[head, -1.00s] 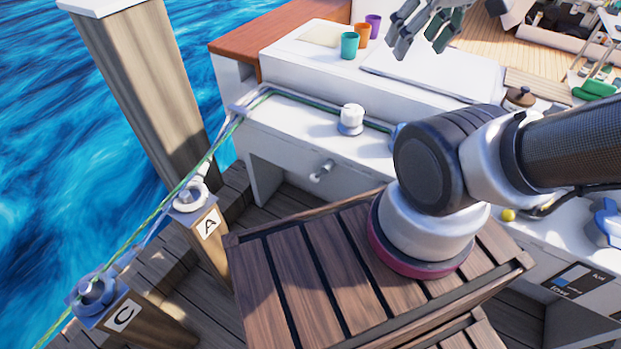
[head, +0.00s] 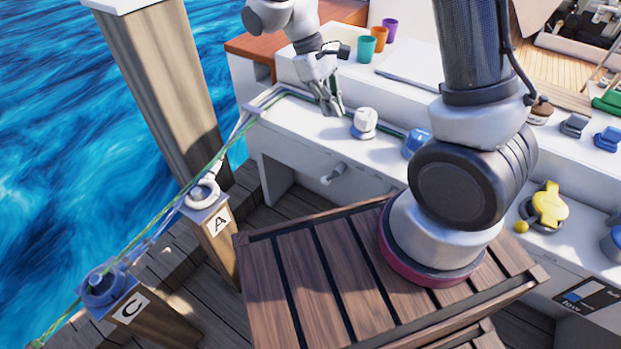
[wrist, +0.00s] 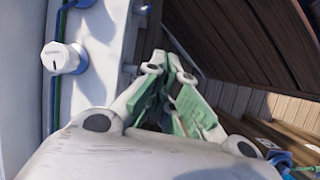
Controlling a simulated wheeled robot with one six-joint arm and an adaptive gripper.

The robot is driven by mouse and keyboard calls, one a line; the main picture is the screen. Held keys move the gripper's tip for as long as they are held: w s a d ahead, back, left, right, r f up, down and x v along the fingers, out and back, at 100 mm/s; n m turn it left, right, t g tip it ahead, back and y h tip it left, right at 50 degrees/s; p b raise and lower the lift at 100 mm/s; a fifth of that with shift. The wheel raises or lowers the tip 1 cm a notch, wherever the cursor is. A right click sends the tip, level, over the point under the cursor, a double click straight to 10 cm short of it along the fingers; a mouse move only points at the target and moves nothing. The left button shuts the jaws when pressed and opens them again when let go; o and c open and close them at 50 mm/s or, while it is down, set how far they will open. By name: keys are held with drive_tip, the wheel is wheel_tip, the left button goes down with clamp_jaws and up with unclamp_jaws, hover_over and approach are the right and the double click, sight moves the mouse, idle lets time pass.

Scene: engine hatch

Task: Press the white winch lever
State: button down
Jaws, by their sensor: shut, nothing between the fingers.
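A white winch-like knob (head: 364,121) on a blue-grey base stands upright on the white ledge. It also shows at the upper left of the wrist view (wrist: 62,59). A short white handle (head: 334,174) sticks out from the ledge's front face, lower and to the left. I cannot tell for certain which one is the winch lever. My gripper (head: 331,108) is shut and empty, pointing down just left of the white knob and apart from it. In the wrist view my gripper (wrist: 168,62) has its green-padded fingers together, right of the knob.
A green rope (head: 222,150) runs from the posts along the ledge behind the knob. A blue fitting (head: 416,143) stands right of the knob. Coloured cups (head: 366,49) stand behind. A slatted wooden crate (head: 315,262) fills the front; my arm blocks part of the ledge.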

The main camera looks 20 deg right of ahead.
sight(329, 178)
drive_tip(key=w+a+f+n+h, duration=0.1)
drive_tip(key=w+a+f+n, duration=0.15)
drive_tip(key=f, duration=0.65)
drive_tip(key=w+a+f+n+h, duration=0.1)
drive_tip(key=w+a+f+h, duration=0.15)
drive_tip(key=f, duration=0.65)
drive_tip(key=w+a+f+n, duration=0.2)
drive_tip(key=a+f, duration=0.1)
drive_tip(key=f, duration=0.6)
drive_tip(key=w+a+n+t, duration=0.1)
drive_tip(key=w+a+t, duration=0.1)
drive_tip(key=w, duration=0.3)
drive_tip(key=shift+w+a+f, duration=0.15)
drive_tip(key=shift+a+f, duration=0.15)
drive_tip(key=shift+a, duration=0.25)
drive_tip(key=shift+n, duration=0.25)
drive_tip(key=d+r+x, duration=0.1)
drive_tip(key=d+x, duration=0.1)
drive_tip(key=x, duration=1)
drive_tip(key=shift+s+d, duration=0.25)
drive_tip(key=shift+s, duration=0.1)
drive_tip(key=shift+f, duration=0.15)
